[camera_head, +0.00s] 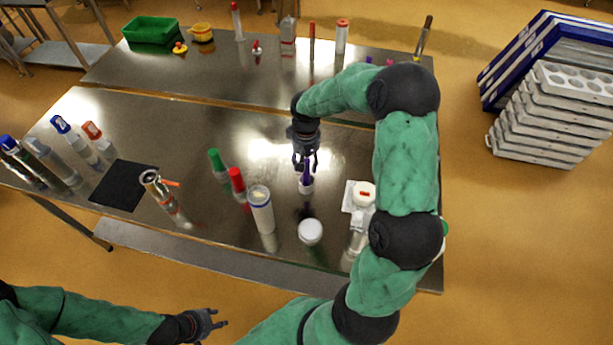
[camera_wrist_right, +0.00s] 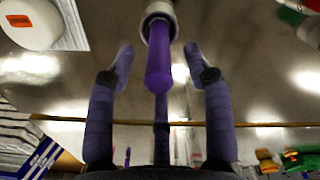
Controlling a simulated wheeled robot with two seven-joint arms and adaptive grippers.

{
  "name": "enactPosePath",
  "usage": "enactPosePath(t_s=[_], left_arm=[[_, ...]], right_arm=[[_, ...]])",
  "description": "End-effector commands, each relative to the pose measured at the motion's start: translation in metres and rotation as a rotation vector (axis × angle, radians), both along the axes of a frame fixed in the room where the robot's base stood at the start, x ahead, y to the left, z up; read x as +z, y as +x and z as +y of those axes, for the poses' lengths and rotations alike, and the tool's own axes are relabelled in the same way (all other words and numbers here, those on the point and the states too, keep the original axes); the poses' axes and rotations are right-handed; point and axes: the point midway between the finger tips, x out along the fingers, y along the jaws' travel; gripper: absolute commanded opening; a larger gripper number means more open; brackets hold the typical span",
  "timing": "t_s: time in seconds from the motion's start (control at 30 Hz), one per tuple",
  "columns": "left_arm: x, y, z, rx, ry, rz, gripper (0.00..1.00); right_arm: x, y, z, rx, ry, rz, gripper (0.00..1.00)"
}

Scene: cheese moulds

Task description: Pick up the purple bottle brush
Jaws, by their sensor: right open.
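The purple bottle brush (camera_head: 307,174) stands upright in a small white holder (camera_head: 305,187) on the near steel table. In the right wrist view its purple handle (camera_wrist_right: 159,70) points toward the camera, out of the round holder (camera_wrist_right: 157,12). My right gripper (camera_head: 305,162) is open, right above the holder. Its two fingers stand on either side of the handle, with a gap on each side. The brush's lower end is hidden in the holder. My left gripper (camera_head: 213,320) is empty and open, low in front of the table.
Close by are a white-lidded jar (camera_head: 310,231), a tall white cylinder (camera_head: 261,209), a red-capped bottle (camera_head: 237,182) and a green-capped bottle (camera_head: 217,162). A white tub with an orange label (camera_head: 364,193) stands to the right.

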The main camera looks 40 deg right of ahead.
Motion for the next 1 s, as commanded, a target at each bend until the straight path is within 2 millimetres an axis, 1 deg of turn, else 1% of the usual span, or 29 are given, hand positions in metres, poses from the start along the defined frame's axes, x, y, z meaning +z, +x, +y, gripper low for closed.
enactPosePath(t_s=[0.13,0.3,0.4,0.53,0.73,0.77,0.8,0.87,0.9,0.93,1.0], left_arm=[[-0.001,0.000,0.000,0.000,0.000,0.000,0.40],[-0.002,0.000,0.000,0.000,0.000,0.000,0.40],[-0.003,0.000,0.000,0.000,0.000,0.000,0.40],[-0.003,0.000,0.000,0.000,0.000,0.000,0.40],[-0.003,0.000,0.000,0.000,0.000,0.000,0.40],[-0.003,0.000,0.000,0.000,0.000,0.000,0.40],[-0.003,0.000,0.000,0.000,0.000,0.000,0.40],[-0.003,0.000,0.000,0.000,0.000,0.000,0.40],[-0.003,0.000,0.000,0.000,0.000,0.000,0.40],[-0.003,0.000,0.000,0.000,0.000,0.000,0.40],[-0.003,0.000,0.000,0.000,0.000,0.000,0.40]], right_arm=[[-0.011,-0.001,0.000,-0.001,0.001,0.003,0.52],[-0.036,-0.003,-0.002,-0.001,0.001,0.002,0.52],[-0.047,-0.003,-0.002,-0.001,0.001,0.002,0.52],[-0.053,-0.002,-0.002,-0.001,0.001,0.000,0.52],[-0.053,-0.002,-0.002,-0.001,0.000,0.000,0.52],[-0.053,-0.002,-0.002,-0.001,0.000,0.000,0.46],[-0.053,-0.002,-0.002,-0.001,0.000,0.000,0.35],[-0.053,-0.002,-0.002,-0.001,0.000,-0.001,0.18],[-0.053,-0.002,-0.002,-0.001,0.001,-0.001,0.07],[-0.053,-0.002,-0.002,-0.001,0.000,0.000,0.00],[-0.053,-0.002,-0.002,-0.001,0.000,0.000,0.00]])
